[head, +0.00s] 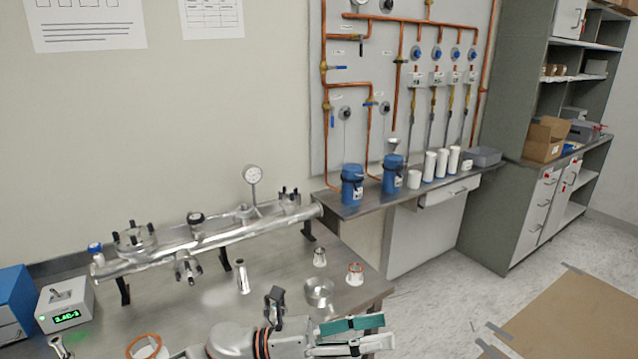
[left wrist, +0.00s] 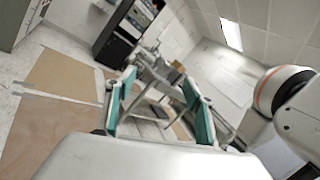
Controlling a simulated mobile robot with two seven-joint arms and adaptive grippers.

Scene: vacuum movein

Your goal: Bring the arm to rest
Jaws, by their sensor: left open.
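My left gripper (head: 384,331) is at the bottom of the head view, in front of the steel table's (head: 372,289) front right corner. Its two teal-padded fingers point right and stand apart with nothing between them. In the left wrist view the same gripper (left wrist: 160,80) is open and empty, with floor and distant equipment seen between and beyond the fingers. Part of my arm (head: 262,342) shows behind the gripper, over the table's near edge. My right gripper is in neither view.
A steel manifold (head: 215,238) with a gauge (head: 252,175) stands along the table's back. A metal ring (head: 318,291), small fittings (head: 355,274) and a controller (head: 66,302) are on the table near my arm. Open floor (head: 440,300) lies right of the gripper.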

